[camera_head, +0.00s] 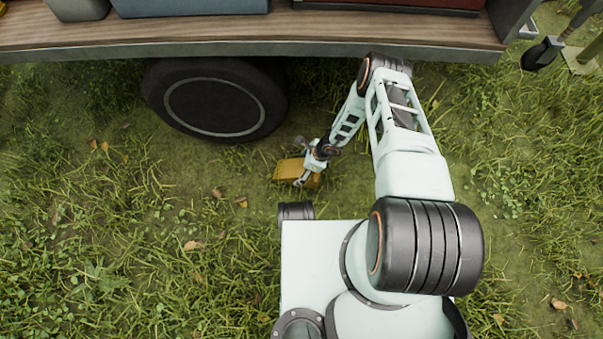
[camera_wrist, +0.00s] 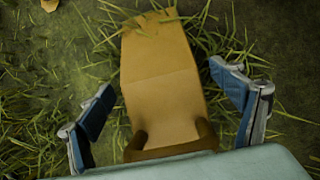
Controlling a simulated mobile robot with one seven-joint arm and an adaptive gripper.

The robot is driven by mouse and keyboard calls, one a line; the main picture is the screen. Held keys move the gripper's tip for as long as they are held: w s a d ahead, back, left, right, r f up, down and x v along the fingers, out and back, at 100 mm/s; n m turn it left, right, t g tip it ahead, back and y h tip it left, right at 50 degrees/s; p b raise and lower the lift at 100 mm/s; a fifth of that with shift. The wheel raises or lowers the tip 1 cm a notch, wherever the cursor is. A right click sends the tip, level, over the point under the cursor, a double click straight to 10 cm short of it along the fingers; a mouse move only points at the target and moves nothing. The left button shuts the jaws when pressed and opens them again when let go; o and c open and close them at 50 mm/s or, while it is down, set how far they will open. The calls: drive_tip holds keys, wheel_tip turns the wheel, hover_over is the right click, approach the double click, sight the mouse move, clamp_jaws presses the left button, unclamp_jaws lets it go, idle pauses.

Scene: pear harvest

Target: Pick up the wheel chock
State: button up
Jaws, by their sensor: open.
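The wheel chock (camera_head: 288,170) is a yellow-orange wedge on the grass, just right of and in front of the trailer's black wheel (camera_head: 216,99). In the wrist view the chock (camera_wrist: 163,85) lies between the two fingers, with its near end by the gripper body. My gripper (camera_head: 301,169) is low over the chock. In the wrist view my gripper (camera_wrist: 168,108) is open, with one blue-grey finger on each side of the chock and a visible gap on both sides. The gripper hides part of the chock in the head view.
The trailer's wooden bed (camera_head: 300,31) spans the top of the head view, with containers on it. A black-footed stand (camera_head: 543,53) is at the upper right. Grass (camera_head: 120,245) with scattered leaves is open to the left.

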drive_tip(key=c, duration=1.7)
drive_tip(key=shift+c, duration=0.5)
drive_tip(key=shift+r, duration=0.2)
